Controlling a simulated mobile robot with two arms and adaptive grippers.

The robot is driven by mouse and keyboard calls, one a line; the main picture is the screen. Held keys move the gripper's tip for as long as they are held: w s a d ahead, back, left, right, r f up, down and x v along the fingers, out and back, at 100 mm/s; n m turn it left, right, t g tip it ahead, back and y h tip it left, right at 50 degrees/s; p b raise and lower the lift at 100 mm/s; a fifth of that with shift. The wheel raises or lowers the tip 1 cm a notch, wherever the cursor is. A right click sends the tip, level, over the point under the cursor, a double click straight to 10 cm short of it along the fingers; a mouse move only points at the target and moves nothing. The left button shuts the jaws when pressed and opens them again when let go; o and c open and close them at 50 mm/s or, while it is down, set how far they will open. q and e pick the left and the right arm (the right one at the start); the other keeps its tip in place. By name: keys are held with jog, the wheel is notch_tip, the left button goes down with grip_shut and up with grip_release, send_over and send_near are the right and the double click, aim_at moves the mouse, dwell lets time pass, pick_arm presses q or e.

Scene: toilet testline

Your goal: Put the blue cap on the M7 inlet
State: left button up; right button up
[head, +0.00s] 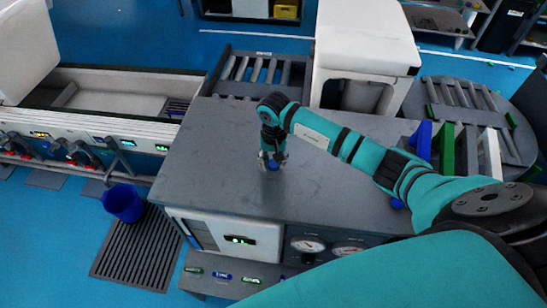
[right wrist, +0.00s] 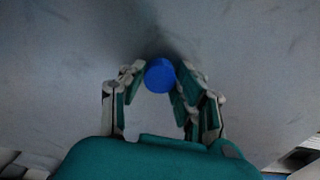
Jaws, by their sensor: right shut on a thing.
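The blue cap (right wrist: 160,75) is round and sits between the fingertips of my right gripper (right wrist: 159,82) in the right wrist view. The right gripper is shut on it. In the head view the right gripper (head: 272,158) points down over the grey bench top (head: 225,140), and a bit of the blue cap (head: 273,165) shows beneath it. I cannot tell whether the cap touches the bench top. No inlet marked M7 can be made out. My left gripper is not in view.
A white toilet-shaped unit (head: 368,40) stands behind the bench. Blue and green blocks (head: 422,140) stand at its right. Gauges (head: 307,246) and labelled coloured pieces (head: 222,276) are along the front. A blue bucket (head: 123,203) stands on the floor at left. The bench's left part is clear.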

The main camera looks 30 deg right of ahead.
jog(key=shift+f, duration=0.1)
jog(key=o, duration=0.7)
jog(key=shift+o, duration=0.2)
